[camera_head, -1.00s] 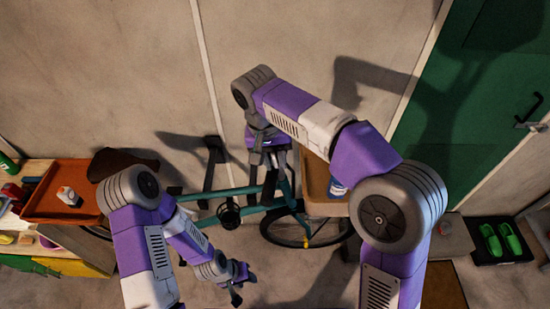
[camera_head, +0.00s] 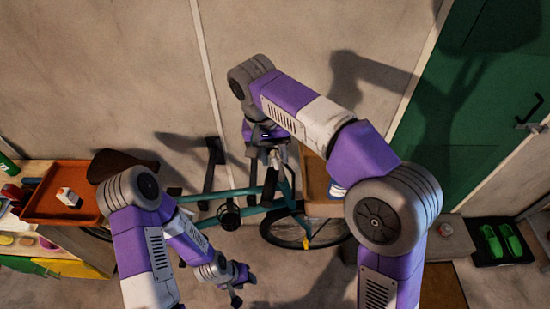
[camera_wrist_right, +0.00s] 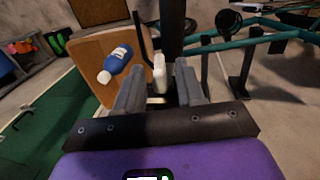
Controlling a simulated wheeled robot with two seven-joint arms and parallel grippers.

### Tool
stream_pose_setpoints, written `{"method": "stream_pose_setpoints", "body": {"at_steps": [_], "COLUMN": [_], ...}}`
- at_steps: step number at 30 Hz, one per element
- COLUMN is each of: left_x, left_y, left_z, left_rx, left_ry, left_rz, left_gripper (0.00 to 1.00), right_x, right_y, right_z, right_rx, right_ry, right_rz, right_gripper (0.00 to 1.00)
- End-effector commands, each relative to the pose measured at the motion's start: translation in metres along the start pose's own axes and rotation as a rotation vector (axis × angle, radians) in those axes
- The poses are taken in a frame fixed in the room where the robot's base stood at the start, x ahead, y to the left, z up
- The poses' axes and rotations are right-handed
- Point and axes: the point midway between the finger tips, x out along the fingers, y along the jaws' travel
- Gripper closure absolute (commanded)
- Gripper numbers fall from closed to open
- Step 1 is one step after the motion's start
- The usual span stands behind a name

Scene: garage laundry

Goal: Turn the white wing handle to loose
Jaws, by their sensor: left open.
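The white wing handle (camera_wrist_right: 159,74) shows in the right wrist view as a small pale upright piece by a dark post. My right gripper (camera_wrist_right: 158,82) has its two grey fingers apart, one on each side of the handle, with gaps showing between. I cannot tell whether the handle lies fully between the fingertips or just beyond them. In the head view my right gripper (camera_head: 268,155) is over the teal bicycle frame (camera_head: 235,192), and the handle is hard to make out there. My left gripper (camera_head: 240,284) is open and empty, low over the floor.
A wooden tray (camera_wrist_right: 90,55) with a blue-and-white bottle (camera_wrist_right: 116,62) is beside the right gripper. A green door (camera_head: 470,130) and green clogs (camera_head: 500,242) are on the right.

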Motion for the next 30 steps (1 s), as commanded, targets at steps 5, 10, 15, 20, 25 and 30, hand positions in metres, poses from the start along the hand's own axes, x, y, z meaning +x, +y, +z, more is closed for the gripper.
{"method": "stream_pose_setpoints", "body": {"at_steps": [5, 10, 15, 20, 25, 30], "left_x": [0.000, -0.001, -0.001, -0.001, -0.001, -0.001], "left_y": [0.000, 0.000, 0.000, 0.000, 0.000, 0.000], "left_z": [0.000, 0.000, 0.000, 0.000, 0.000, 0.000], "left_rx": [0.000, 0.000, 0.000, 0.000, 0.000, 0.000], "left_ry": [0.000, 0.000, 0.000, 0.000, 0.000, 0.000], "left_rz": [0.000, 0.000, 0.000, 0.000, 0.000, 0.000], "left_gripper": [0.57, 0.57, 0.57, 0.57, 0.57, 0.57], "right_x": [-0.029, -0.046, -0.054, -0.055, -0.054, -0.054], "right_y": [-0.001, -0.001, 0.000, 0.000, 0.000, 0.000], "right_z": [-0.001, -0.001, 0.000, 0.000, 0.000, 0.000], "right_rx": [-0.001, -0.001, -0.001, -0.002, -0.002, -0.002], "right_ry": [0.004, 0.003, 0.002, 0.001, 0.001, 0.001], "right_rz": [-0.003, -0.001, -0.001, 0.000, 0.000, -0.001], "right_gripper": [0.62, 0.62, 0.62, 0.62, 0.62, 0.62]}}
